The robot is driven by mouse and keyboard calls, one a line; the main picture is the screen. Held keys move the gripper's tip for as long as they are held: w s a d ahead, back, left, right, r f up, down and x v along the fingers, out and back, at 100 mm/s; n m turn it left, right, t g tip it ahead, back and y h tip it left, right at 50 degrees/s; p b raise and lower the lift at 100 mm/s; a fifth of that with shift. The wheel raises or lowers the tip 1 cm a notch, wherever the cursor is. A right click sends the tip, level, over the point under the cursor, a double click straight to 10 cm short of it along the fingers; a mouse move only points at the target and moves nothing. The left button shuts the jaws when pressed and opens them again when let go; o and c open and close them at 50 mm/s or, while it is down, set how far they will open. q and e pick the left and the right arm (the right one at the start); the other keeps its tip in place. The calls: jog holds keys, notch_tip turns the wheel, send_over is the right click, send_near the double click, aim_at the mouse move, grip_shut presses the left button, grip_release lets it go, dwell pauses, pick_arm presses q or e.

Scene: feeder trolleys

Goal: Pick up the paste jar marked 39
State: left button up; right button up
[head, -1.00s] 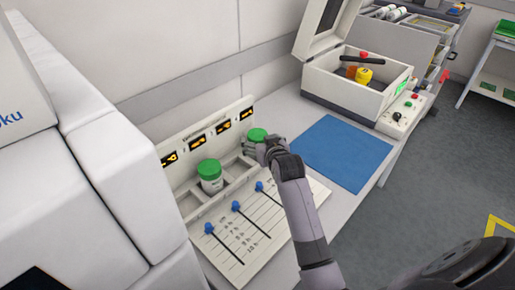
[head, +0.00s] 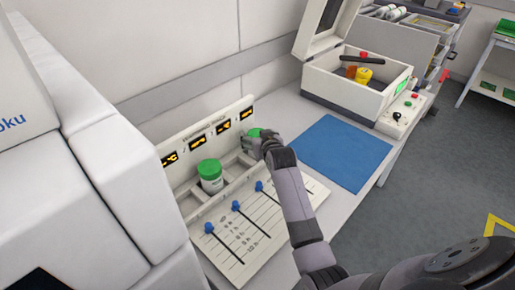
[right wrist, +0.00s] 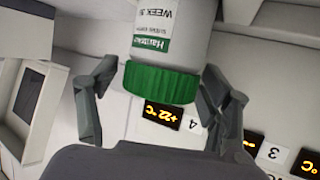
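A white paste jar with a green lid (head: 253,133) stands at the right end of the rack (head: 226,171), partly hidden by my right gripper (head: 263,145). In the right wrist view this jar (right wrist: 170,40) appears upside down, with a "WEEK 3…" label cut off by the frame. The right gripper's fingers (right wrist: 158,88) flank the jar at its lid, with narrow gaps visible, so it looks open around it. A second green-lidded jar (head: 210,176) stands further left in the rack; its number is too small to read. My left gripper is not in view.
Temperature displays line the panel behind the rack; the one by number 4 (right wrist: 172,115) reads +22 °C. Blue-knobbed sliders (head: 237,205) lie in front. A blue mat (head: 343,150) is clear to the right, with an open-lidded machine (head: 350,97) beyond it.

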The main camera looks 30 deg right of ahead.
grip_shut()
jog(key=shift+r, duration=0.1)
dwell(0.8)
